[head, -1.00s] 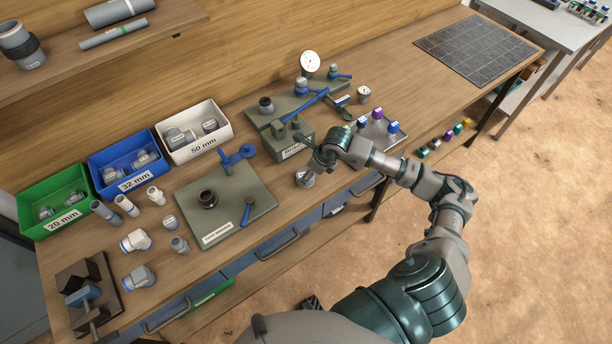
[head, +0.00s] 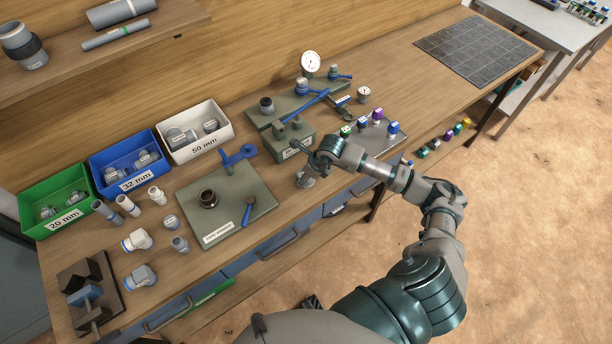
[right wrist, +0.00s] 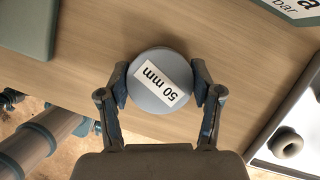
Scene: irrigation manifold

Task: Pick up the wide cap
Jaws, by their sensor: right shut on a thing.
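The wide cap (right wrist: 158,80) is a round grey disc with a white "50 mm" label, seen from above in the right wrist view. My right gripper (right wrist: 163,92) is shut on it, with one finger against each side. In the head view my right gripper (head: 307,174) is over the front edge of the bench, and the cap is mostly hidden beneath it. I cannot tell whether the cap touches the wood or is just above it. My left gripper is not in view.
A green-grey assembly plate (head: 260,202) lies left of the gripper. A test stand (head: 290,148) with a gauge is behind it. A tray (head: 376,143) with coloured-top valves is to the right. Green, blue and white bins (head: 222,128) stand at the back left.

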